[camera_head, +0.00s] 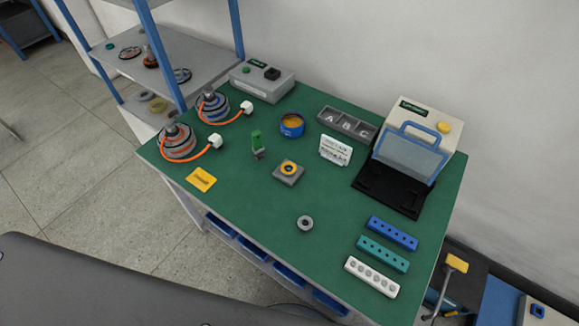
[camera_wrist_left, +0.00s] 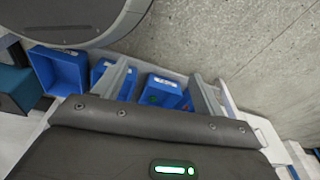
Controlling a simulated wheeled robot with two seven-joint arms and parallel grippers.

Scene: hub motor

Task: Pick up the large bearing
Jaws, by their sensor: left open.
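A grey ring (camera_head: 305,223), which looks like a bearing, lies flat and alone on the green tabletop, right of the middle and towards the front. Whether it is the large bearing I cannot tell for sure. No gripper is near it in the head view. My left gripper (camera_wrist_left: 163,82) shows only in the left wrist view, with its two fingers apart and nothing between them. It is above or in front of blue bins (camera_wrist_left: 63,68). My right gripper is in neither view.
The green table (camera_head: 240,225) holds two striped motors (camera_head: 178,141), a grey block with an orange ring (camera_head: 288,171), a blue round container (camera_head: 291,124), a press-like machine (camera_head: 412,145) and a white strip (camera_head: 372,276). The surface around the grey ring is clear.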

